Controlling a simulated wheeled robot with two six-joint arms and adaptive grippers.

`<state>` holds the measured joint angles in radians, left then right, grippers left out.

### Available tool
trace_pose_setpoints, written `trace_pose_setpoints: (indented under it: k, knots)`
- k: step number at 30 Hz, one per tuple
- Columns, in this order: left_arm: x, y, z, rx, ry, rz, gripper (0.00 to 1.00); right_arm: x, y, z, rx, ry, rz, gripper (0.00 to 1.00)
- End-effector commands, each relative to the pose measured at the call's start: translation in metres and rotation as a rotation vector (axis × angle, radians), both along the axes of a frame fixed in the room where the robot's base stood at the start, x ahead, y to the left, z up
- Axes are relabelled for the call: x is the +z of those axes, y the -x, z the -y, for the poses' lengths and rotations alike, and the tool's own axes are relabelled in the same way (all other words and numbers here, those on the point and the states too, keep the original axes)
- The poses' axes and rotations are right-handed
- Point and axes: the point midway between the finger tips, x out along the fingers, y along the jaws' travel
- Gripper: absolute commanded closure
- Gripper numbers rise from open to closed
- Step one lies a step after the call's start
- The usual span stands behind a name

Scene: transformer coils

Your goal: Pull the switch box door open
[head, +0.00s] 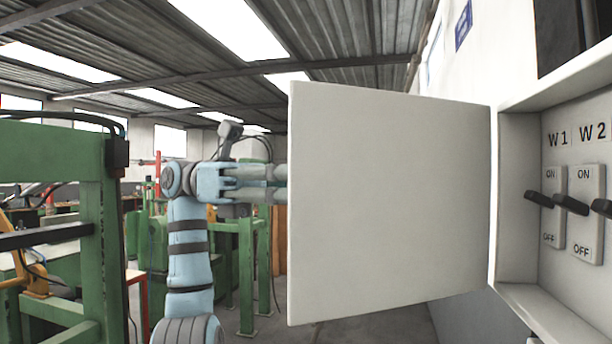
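The switch box door (390,205) is a flat pale panel standing swung wide open, its right edge at the box. The open switch box (518,200) is on the wall at the right, with black-handled switches (570,205) marked ON and OFF under the labels W1 and W2. My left gripper (284,184) reaches from the left to the door's free edge. Its fingertips run up to or behind that edge and are hidden there, so I cannot tell whether they touch it or are shut. My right gripper is not in view.
A green machine frame (93,230) stands at the left, with more green workshop equipment (245,250) behind my arm. The white wall (470,75) runs along the right. Some bare floor (385,328) shows below the door.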

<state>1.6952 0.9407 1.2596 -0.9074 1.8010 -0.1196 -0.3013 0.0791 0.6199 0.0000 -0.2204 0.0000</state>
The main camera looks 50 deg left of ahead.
Motion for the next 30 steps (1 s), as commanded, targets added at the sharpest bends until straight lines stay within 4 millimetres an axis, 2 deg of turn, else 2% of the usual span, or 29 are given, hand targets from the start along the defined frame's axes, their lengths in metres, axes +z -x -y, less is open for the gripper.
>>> trace_pose_setpoints:
  k: [11,12,15,30]
  knots:
    - [0.0021,-0.0007,-0.0017,0.006,0.011,-0.001,1.00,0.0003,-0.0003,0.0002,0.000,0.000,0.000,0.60]
    - [0.0021,-0.0006,-0.0017,0.006,0.011,-0.001,0.87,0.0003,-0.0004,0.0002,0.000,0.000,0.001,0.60]
    - [0.0021,-0.0001,-0.0018,0.006,0.009,-0.001,0.72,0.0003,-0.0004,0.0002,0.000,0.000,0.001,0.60]
    - [0.0018,0.0011,-0.0022,0.007,0.009,0.001,0.72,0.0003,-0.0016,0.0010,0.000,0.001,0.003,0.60]
